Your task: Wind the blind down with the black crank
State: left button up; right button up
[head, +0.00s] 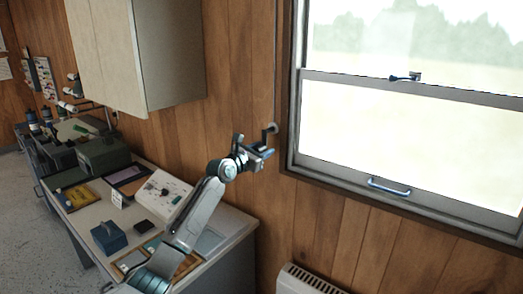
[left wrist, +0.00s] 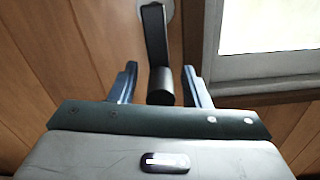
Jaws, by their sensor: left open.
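The black crank (head: 267,133) is on the wood-panelled wall just left of the window. In the left wrist view, its arm (left wrist: 155,38) hangs down from a pale round mount, with a dark cylindrical knob (left wrist: 160,88) at its lower end. My left gripper (head: 266,151) is open at the crank. In the left wrist view, its two blue fingers (left wrist: 160,75) stand either side of the knob, with a gap visible on each side. No blind cloth can be made out in the visible part of the window. My right gripper is not in view.
The window (head: 400,88) has a grey frame, a latch (head: 405,77) and a blue pull handle (head: 389,186). A wall cabinet (head: 150,50) hangs left. A cluttered workbench (head: 235,225) stands below my left arm, and a white heater (head: 310,281) is under the window.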

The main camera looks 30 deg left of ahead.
pick_arm(q)
jog(key=shift+c, duration=0.4)
grip_shut()
